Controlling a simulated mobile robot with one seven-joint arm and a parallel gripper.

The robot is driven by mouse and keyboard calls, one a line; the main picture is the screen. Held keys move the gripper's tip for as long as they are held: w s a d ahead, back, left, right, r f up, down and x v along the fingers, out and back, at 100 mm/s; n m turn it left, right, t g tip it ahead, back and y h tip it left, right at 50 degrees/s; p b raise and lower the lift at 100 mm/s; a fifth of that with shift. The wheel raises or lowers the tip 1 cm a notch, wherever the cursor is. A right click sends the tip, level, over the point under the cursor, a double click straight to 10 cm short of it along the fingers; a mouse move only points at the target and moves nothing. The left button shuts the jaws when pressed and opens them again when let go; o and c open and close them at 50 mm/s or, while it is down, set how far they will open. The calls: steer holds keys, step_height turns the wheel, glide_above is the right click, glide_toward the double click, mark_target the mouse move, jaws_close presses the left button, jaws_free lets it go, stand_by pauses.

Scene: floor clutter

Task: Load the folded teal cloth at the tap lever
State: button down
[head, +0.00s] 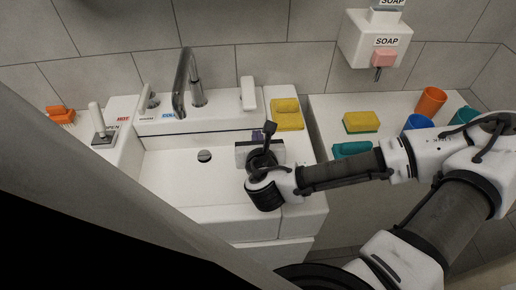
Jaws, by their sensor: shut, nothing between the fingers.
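The folded teal cloth (352,149) lies on the white counter right of the sink, partly hidden behind my arm. My gripper (269,128) is shut and empty over the right side of the sink, left of the cloth and apart from it. The curved metal tap (182,85) stands at the back of the sink. Another pale lever (98,118) stands further left on a dark base beside the word OPEN.
A yellow item (287,114) lies on the sink's right ledge, and a yellow-green sponge (361,122) on the counter. A soap dispenser (361,38) hangs on the wall. The basin (175,180) looks empty.

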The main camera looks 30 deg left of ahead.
steer(key=w+a+p, duration=0.1)
steer(key=w+a+r+p, duration=0.2)
steer(key=w, duration=0.1)
steer(key=shift+p, duration=0.35)
steer(key=shift+a+r, duration=0.1)
steer(key=shift+a, duration=0.1)
